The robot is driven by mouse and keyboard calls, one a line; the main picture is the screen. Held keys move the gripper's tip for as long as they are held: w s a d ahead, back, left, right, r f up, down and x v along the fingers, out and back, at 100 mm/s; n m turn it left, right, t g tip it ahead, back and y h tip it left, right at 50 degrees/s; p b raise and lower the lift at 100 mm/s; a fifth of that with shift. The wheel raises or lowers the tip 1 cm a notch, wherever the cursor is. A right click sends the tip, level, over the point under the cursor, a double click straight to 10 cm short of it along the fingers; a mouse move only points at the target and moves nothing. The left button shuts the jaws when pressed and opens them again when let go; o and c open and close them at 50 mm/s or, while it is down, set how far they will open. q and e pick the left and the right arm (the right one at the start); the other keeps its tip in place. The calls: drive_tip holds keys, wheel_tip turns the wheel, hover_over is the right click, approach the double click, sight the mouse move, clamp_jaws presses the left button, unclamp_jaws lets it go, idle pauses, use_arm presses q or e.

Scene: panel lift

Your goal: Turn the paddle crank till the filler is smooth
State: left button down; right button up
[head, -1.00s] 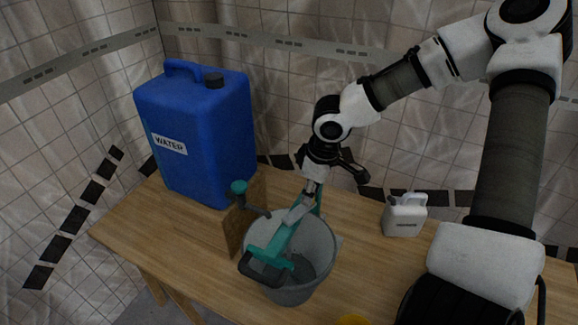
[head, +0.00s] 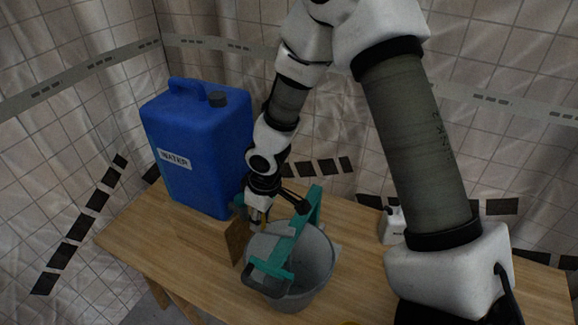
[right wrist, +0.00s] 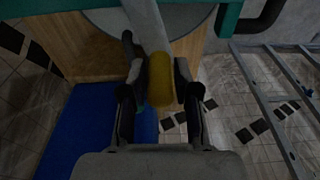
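The grey bucket (head: 322,262) stands on the wooden table with a teal frame (head: 296,240) across its top. My right gripper (head: 259,214) is over the bucket's back left rim. In the right wrist view, the yellow crank grip (right wrist: 161,80) lies between the two fingers of my right gripper (right wrist: 157,75), which look closed around it. The grey crank arm (right wrist: 146,24) runs from the grip towards the bucket. The filler inside the bucket is mostly hidden, so its smoothness cannot be told. My left gripper is not in view.
A blue water canister (head: 200,150) stands close behind and left of my right gripper. A small white jug (head: 392,226) is partly hidden behind my right arm. The wooden table (head: 170,250) is clear at the front left. A brown board (head: 236,243) stands beside the bucket.

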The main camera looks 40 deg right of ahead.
drive_tip(key=o, duration=1.1)
drive_tip(key=shift+c, duration=0.2)
wheel_tip(320, 180, up, 9)
drive_tip(key=p, duration=0.8)
drive_tip(key=shift+r, duration=0.1)
drive_tip(key=shift+s, duration=0.1)
